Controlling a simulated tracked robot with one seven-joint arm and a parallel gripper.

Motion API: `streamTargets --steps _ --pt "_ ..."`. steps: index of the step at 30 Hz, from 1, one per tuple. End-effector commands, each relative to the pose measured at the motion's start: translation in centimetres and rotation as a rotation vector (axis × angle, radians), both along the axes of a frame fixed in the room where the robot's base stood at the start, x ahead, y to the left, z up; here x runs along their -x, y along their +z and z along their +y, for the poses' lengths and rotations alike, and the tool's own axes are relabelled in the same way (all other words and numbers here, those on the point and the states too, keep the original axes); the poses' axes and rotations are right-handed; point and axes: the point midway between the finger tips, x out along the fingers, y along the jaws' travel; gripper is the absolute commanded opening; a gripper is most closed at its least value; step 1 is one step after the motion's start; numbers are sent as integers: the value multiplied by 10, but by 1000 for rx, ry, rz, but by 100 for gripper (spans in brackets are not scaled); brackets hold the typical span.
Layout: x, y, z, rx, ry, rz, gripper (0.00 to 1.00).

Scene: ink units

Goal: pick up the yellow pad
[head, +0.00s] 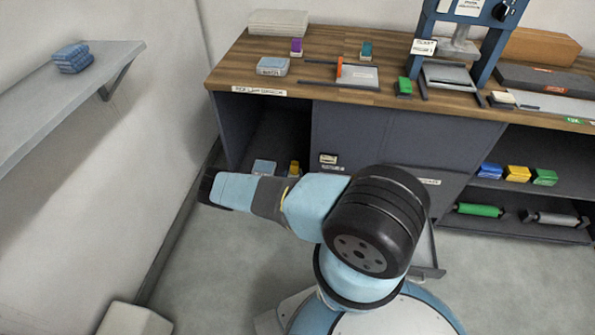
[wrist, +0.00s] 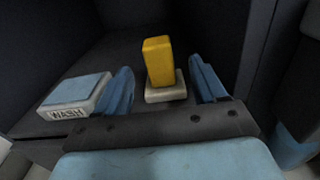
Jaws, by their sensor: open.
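The yellow pad (wrist: 158,56) stands upright on a small white base (wrist: 166,92) on the dark shelf floor in the wrist view. In the head view the yellow pad (head: 294,168) shows in the open compartment under the bench, just above my arm. My gripper (wrist: 161,72) is open, with one blue finger to the left of the pad and one to the right. The pad appears in the gap between them, with space on both sides. How far the fingertips are from it in depth I cannot tell. In the head view my arm hides the fingers.
A white box with a blue top, marked WASH (wrist: 75,95), sits left of the left finger, very close to it. Dark compartment walls rise around. The wooden bench top (head: 330,100) above carries a press and small blocks. Blue, yellow and green boxes (head: 517,173) stand on a right shelf.

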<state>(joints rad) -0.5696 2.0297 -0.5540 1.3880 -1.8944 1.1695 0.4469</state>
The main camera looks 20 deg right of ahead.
Motion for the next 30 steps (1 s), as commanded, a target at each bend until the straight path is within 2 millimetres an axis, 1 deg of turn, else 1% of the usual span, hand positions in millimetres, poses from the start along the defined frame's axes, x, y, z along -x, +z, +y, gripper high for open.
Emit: streamTargets --steps 3,10,15,19,23,29,30 --pt "-9 0 -7 -1 -1 1 70" --pt "-21 -1 -15 -1 -2 1 70" --pt "-41 -3 -27 0 -2 -1 70" --pt "-52 -4 -35 -1 -2 0 70" --pt "-57 -3 -38 0 -2 1 70" --pt "-57 -3 -38 0 -2 1 70" --pt "-57 -3 -39 0 -2 1 66"
